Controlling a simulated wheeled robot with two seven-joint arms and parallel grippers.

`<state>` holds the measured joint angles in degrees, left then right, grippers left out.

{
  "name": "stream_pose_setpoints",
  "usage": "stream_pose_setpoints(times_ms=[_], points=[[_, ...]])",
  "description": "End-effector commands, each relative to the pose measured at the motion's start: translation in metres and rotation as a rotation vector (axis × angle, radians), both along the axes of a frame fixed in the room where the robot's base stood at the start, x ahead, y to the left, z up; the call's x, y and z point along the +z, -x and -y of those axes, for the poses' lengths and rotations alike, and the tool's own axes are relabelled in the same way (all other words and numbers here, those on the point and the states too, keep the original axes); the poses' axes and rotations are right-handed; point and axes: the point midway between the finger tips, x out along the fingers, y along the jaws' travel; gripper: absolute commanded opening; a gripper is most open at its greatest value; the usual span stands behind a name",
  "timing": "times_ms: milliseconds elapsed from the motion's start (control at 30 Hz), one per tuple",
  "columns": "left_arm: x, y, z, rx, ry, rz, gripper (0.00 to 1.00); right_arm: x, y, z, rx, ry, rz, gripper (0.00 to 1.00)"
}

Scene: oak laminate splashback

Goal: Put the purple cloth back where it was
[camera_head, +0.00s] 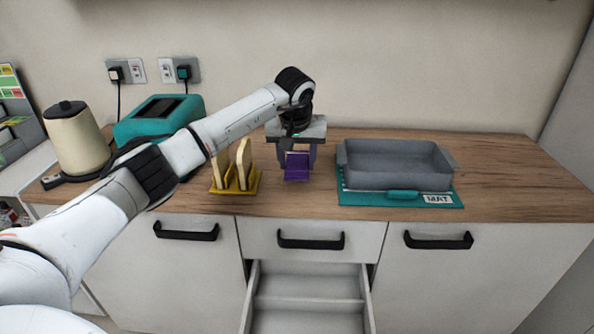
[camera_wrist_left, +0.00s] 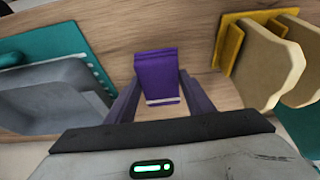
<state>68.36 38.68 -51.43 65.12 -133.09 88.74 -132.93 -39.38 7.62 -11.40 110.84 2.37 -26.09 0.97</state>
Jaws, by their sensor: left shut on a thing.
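The purple cloth (camera_head: 297,167) is a small folded bundle over the wooden counter, between the toast rack and the grey baking dish. In the left wrist view the cloth (camera_wrist_left: 157,76) sits between the two fingers of my left gripper (camera_wrist_left: 157,98), with a pale edge at its near end. My left gripper (camera_head: 297,152) points down and is shut on the cloth. Whether the cloth touches the counter is hard to tell. My right gripper is not in view.
A yellow rack (camera_head: 221,187) with bread slices stands left of the cloth. A grey dish (camera_head: 397,169) on a teal mat (camera_head: 352,197) lies to the right. A teal toaster (camera_head: 135,123) and cream kettle (camera_head: 76,143) stand left. An empty-looking drawer (camera_head: 306,287) hangs open below the counter.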

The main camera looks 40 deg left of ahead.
Motion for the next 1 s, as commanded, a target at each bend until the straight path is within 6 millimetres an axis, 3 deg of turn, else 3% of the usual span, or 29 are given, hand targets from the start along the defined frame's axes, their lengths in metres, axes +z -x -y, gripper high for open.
stream_pose_setpoints(times_ms=[200, 567, 600, 700, 1000], points=[[-0.03, 0.001, 0.0, -0.001, 0.001, -0.002, 0.3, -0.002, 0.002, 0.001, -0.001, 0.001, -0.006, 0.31], [-0.034, 0.0, 0.0, 0.0, 0.001, -0.001, 0.3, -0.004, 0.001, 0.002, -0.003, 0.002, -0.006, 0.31], [-0.033, 0.0, 0.0, 0.0, 0.001, -0.001, 0.53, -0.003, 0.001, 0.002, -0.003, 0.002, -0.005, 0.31], [-0.033, 0.0, 0.0, 0.0, 0.001, -0.001, 0.67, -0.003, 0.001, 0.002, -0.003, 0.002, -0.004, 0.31], [-0.031, 0.0, 0.0, 0.0, 0.001, -0.001, 0.67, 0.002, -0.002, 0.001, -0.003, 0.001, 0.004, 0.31]])
